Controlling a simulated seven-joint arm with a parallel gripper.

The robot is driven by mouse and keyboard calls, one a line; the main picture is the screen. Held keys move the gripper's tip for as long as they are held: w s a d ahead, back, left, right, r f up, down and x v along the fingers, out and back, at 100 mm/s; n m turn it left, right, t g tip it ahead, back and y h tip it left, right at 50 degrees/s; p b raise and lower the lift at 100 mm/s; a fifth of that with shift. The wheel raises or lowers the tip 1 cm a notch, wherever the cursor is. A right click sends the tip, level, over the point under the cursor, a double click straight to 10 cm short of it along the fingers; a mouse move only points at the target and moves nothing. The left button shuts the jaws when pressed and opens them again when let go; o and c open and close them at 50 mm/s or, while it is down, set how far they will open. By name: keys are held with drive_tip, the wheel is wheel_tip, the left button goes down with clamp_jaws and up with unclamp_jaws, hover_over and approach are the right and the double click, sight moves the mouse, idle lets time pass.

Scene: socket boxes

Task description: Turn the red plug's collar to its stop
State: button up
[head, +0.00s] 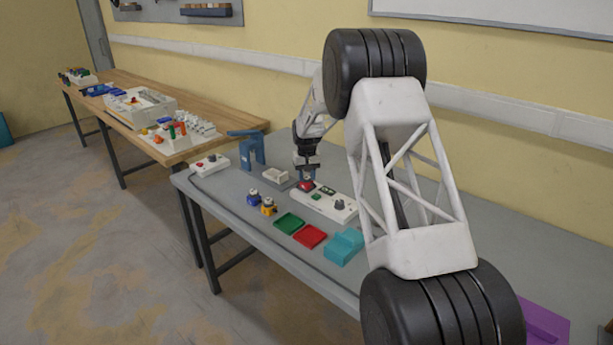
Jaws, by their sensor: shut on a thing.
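The red plug (305,186) stands at the left end of a long white socket box (323,206) on the grey table. My gripper (307,175) points down over the red plug and is shut on it. The fingers hide part of the plug's top. The collar's turn angle and any stop mark are too small to make out.
The socket box also bears green parts (327,190) and a dark knob (339,204). Blue (253,197) and yellow (268,207) plugs stand to the left. Green (289,222) and red (310,236) trays and a teal block (344,246) lie in front. A blue stand (252,150) is behind.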

sight(307, 177)
drive_tip(key=shift+n, duration=1.5)
drive_tip(key=o, duration=0.9)
drive_tip(key=shift+o, duration=0.2)
drive_tip(key=shift+r, duration=0.15)
drive_tip(key=shift+r, duration=3.75)
